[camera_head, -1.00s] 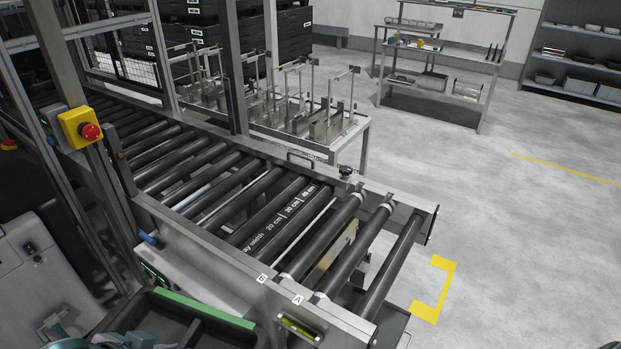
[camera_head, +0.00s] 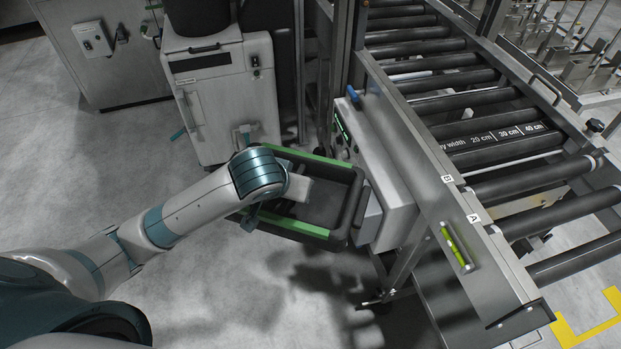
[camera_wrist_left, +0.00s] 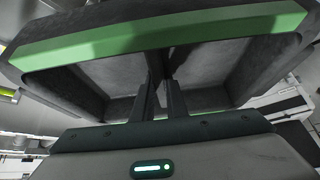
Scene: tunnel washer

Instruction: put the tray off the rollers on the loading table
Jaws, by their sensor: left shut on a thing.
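A dark tray with green strips along two opposite edges (camera_head: 294,228) is held in the air just left of the roller conveyor (camera_head: 415,105), low beside its control box. My left gripper (camera_head: 306,193) reaches over the near-left side of the tray. In the left wrist view, the gripper's two dark fingers (camera_wrist_left: 160,98) are shut at the tray's wall, under its green edge (camera_wrist_left: 160,38). The exact grip point is partly hidden. The tray's inside looks mostly empty. My right gripper is not in view. I cannot clearly identify a loading table.
The conveyor's black rollers (camera_head: 515,192) carry no tray where visible. A light control box (camera_head: 385,190) sticks out right beside the tray. A white cabinet (camera_head: 229,95) and a grey cabinet (camera_head: 115,55) stand behind. Metal stands (camera_head: 565,50) are beyond the rollers. The floor at left is clear.

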